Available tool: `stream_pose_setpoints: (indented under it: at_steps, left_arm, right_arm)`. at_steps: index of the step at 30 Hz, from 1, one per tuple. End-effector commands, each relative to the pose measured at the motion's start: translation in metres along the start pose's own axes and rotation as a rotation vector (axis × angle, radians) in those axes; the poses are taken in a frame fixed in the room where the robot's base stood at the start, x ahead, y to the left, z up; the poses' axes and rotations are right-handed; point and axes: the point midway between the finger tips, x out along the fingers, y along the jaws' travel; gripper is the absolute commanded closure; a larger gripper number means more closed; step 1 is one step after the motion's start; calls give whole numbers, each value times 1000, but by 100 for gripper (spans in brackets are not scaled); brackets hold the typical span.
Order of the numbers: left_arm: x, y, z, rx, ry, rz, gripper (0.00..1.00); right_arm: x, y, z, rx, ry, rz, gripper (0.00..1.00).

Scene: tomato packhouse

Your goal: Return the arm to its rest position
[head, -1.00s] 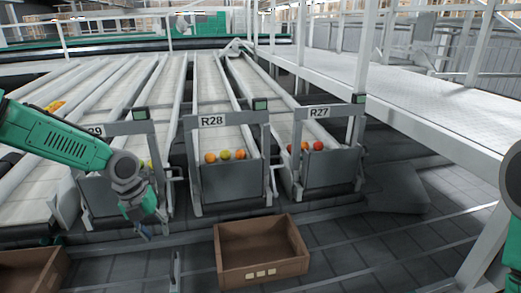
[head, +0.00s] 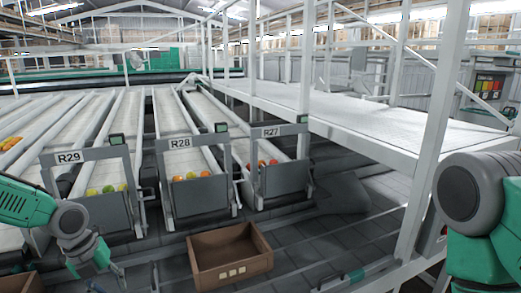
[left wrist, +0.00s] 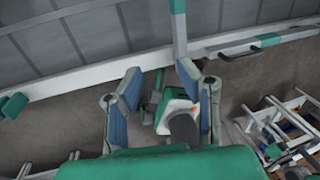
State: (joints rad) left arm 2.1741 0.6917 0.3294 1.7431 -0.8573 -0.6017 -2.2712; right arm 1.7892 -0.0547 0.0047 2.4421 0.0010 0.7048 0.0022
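My left arm comes in from the left of the head view, with its gripper (head: 108,281) low at the bottom left edge, in front of the R29 chute. In the left wrist view the two blue-padded fingers of my left gripper (left wrist: 162,95) stand apart, and I see nothing held between them. The floor and a white rail show behind them. My right arm (head: 480,215) fills the right edge of the head view, a dark round joint above a green link. Its gripper is out of view.
An empty brown crate (head: 230,262) stands in front of the R28 chute (head: 200,194) and the R27 chute (head: 282,182). The R29 chute (head: 108,210) is at left. All three hold fruit. A white railing and walkway (head: 400,130) run along the right.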

Motion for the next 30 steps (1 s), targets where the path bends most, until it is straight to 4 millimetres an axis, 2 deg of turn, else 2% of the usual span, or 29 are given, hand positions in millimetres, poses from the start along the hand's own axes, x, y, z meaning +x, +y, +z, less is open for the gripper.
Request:
stream_pose_setpoints:
  at_steps: [5, 11, 14, 18, 20, 24, 27, 30]
  left_arm:
    - [23, -12, -25, -139, 32, -15, 69]
    - [51, -23, -66, -379, 77, -32, 69]
    - [70, -27, -91, -541, 104, -30, 69]
    - [99, -28, -138, -855, 141, -10, 69]
    - [113, -23, -163, -1039, 148, 12, 69]
    - [139, 1, -222, -1526, 111, 70, 69]
    - [148, 26, -255, -1863, 32, 94, 69]
    - [149, 53, -278, -2148, -73, 83, 69]
  right_arm:
    - [0, 0, -1, 0, 3, 0, 60]
    - [0, 0, -1, 0, 2, 0, 60]
    - [0, 0, -1, 0, 2, 0, 60]
    - [0, 0, -1, 0, 2, 0, 60]
    - [0, 0, -1, 0, 2, 0, 60]
    - [0, 0, -1, 0, 2, 0, 60]
    - [0, 0, -1, 0, 2, 0, 60]
    - [0, 0, -1, 0, 2, 0, 60]
